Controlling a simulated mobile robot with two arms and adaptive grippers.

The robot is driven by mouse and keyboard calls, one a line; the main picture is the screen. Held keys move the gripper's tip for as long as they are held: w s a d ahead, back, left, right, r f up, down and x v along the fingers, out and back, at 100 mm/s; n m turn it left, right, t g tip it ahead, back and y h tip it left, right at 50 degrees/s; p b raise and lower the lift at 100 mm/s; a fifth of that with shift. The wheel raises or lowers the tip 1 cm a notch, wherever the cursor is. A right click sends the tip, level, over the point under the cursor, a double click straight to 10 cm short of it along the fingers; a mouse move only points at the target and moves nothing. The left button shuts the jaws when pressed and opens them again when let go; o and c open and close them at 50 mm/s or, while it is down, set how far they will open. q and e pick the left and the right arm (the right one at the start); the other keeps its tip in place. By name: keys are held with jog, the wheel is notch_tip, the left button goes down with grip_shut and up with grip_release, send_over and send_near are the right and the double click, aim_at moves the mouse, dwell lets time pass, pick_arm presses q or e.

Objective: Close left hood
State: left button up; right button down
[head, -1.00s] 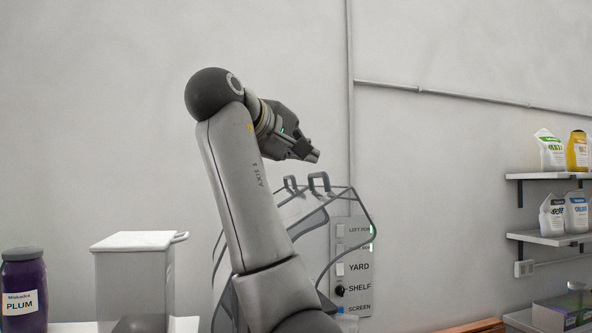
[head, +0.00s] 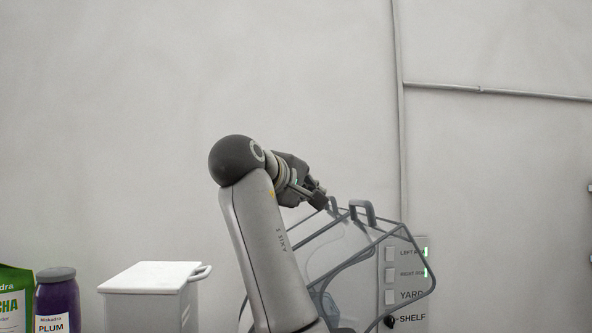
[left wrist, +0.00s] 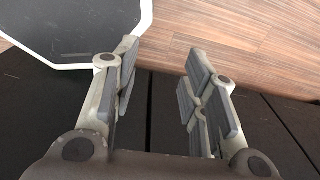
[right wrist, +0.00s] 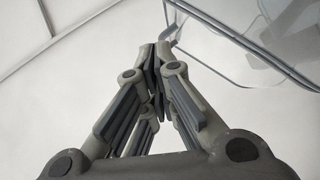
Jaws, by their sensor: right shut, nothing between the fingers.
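The clear hoods with grey frames (head: 352,262) stand against the wall at right of centre in the head view. They overlap, so I cannot tell the left one's exact outline. My left gripper (left wrist: 155,75) is open and empty above the floor.
A white lidded box (head: 150,297) and a purple plum jar (head: 57,302) stand at lower left, with a green pouch (head: 14,300) beside them. A labelled switch panel (head: 404,285) is on the wall behind the hoods.

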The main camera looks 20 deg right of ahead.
aim_at(331, 237)
jog(key=d, duration=0.2)
jog(key=shift+s+d+f, duration=0.3)
jog(key=shift+s+d, duration=0.05)
jog(key=shift+s, duration=0.05)
jog(key=shift+s+p, duration=0.3)
jog(key=shift+s, duration=0.35)
jog(key=shift+d+f, duration=0.2)
jog(key=shift+d, duration=0.1)
jog(key=shift+d+f, duration=0.1)
jog(key=shift+d, duration=0.1)
pick_arm(q)
jog(key=shift+w+d+r, duration=0.9)
jog(key=shift+w+d, duration=0.05)
jog(key=shift+w, duration=0.1)
jog(key=shift+w, duration=0.15)
pick_arm(e)
jog(key=shift+s+a, duration=0.1)
